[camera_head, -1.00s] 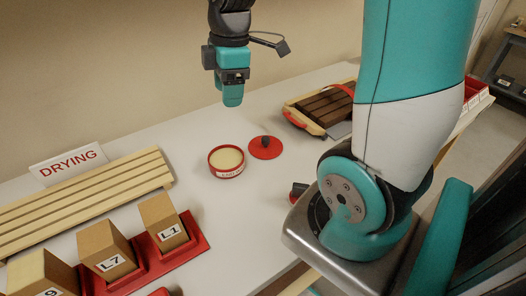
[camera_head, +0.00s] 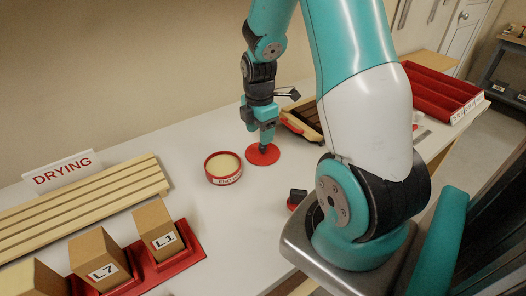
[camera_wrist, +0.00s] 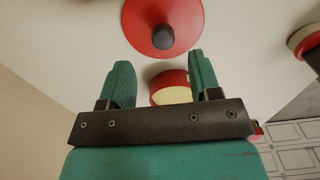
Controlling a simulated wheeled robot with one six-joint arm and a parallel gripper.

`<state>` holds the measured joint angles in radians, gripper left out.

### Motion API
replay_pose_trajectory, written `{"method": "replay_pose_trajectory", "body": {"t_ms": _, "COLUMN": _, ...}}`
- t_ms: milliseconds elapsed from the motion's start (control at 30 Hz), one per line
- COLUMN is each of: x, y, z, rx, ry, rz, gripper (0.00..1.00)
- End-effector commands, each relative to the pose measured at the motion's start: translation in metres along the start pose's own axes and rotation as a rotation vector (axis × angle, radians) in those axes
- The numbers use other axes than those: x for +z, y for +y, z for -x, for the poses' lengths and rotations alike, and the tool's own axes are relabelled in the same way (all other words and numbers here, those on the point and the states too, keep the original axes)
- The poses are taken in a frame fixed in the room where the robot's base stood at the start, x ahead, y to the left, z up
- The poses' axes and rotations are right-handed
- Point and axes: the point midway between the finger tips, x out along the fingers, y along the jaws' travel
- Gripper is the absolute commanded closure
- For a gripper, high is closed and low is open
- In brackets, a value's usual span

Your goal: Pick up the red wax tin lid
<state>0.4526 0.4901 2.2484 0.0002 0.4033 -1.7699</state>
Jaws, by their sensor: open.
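The red wax tin lid (camera_head: 258,158) is a flat red disc with a dark knob, lying on the white table to the right of the open tin. It also shows at the top of the wrist view (camera_wrist: 143,22), with its knob (camera_wrist: 163,37) towards me. The red tin (camera_head: 222,179) holds cream wax and has a white label. My gripper (camera_head: 266,140) is over the lid in the head view and hides the knob there. In the wrist view my gripper (camera_wrist: 160,70) is open, its green fingers apart with nothing held; the knob appears beyond the fingertips.
A wooden drying rack (camera_head: 85,205) with a DRYING sign (camera_head: 62,171) lies at left. Boxes labelled L7 (camera_head: 100,262) and L1 (camera_head: 156,228) stand in red holders. A red-and-dark object (camera_head: 297,195) sits near my base. A wooden-framed dark item (camera_head: 302,118) lies behind the lid.

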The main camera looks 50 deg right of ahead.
Motion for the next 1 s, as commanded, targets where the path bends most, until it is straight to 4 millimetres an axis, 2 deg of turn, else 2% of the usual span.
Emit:
{"method": "replay_pose_trajectory", "body": {"t_ms": 167, "x": 0.002, "y": -0.003, "z": -0.014, "rx": -0.005, "ry": 0.001, "rz": -0.001, "gripper": 0.43}}
{"method": "replay_pose_trajectory", "body": {"t_ms": 400, "x": 0.007, "y": -0.005, "z": -0.049, "rx": -0.003, "ry": 0.001, "rz": -0.001, "gripper": 0.43}}
{"method": "replay_pose_trajectory", "body": {"t_ms": 700, "x": 0.007, "y": -0.005, "z": -0.055, "rx": 0.001, "ry": 0.0, "rz": -0.001, "gripper": 0.43}}
{"method": "replay_pose_trajectory", "body": {"t_ms": 767, "x": 0.006, "y": -0.005, "z": -0.055, "rx": 0.001, "ry": 0.0, "rz": 0.0, "gripper": 0.54}}
{"method": "replay_pose_trajectory", "body": {"t_ms": 933, "x": 0.007, "y": -0.005, "z": -0.054, "rx": 0.001, "ry": 0.0, "rz": -0.001, "gripper": 0.93}}
{"method": "replay_pose_trajectory", "body": {"t_ms": 1000, "x": 0.007, "y": -0.005, "z": -0.054, "rx": 0.001, "ry": 0.0, "rz": -0.001, "gripper": 0.96}}
